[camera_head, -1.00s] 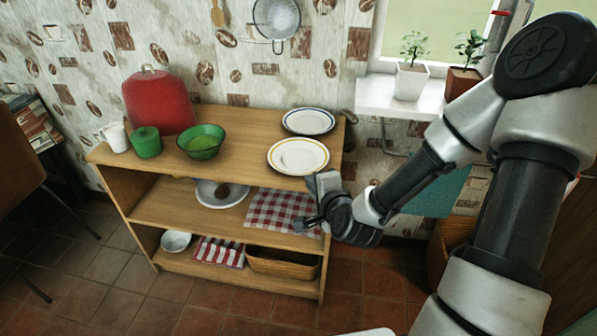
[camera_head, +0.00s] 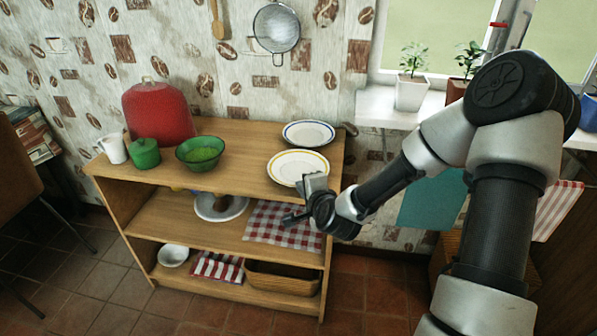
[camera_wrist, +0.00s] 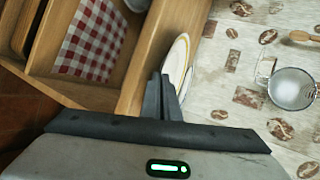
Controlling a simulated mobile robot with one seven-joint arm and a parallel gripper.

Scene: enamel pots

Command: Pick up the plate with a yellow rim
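The plate with a yellow rim (camera_head: 297,168) lies flat on the top board of the wooden shelf, near its right front. A white plate with a blue rim (camera_head: 308,133) lies just behind it. Beyond the fingertips, the yellow-rimmed plate (camera_wrist: 174,62) shows edge-on and partly hidden.
The wooden shelf (camera_head: 245,130) also bears a red container (camera_head: 160,113), a green bowl (camera_head: 200,153), a green pot (camera_head: 145,155) and a white pitcher (camera_head: 113,148). A checked cloth (camera_head: 280,225) lies on the middle board. Potted plants stand on the windowsill (camera_head: 375,105).

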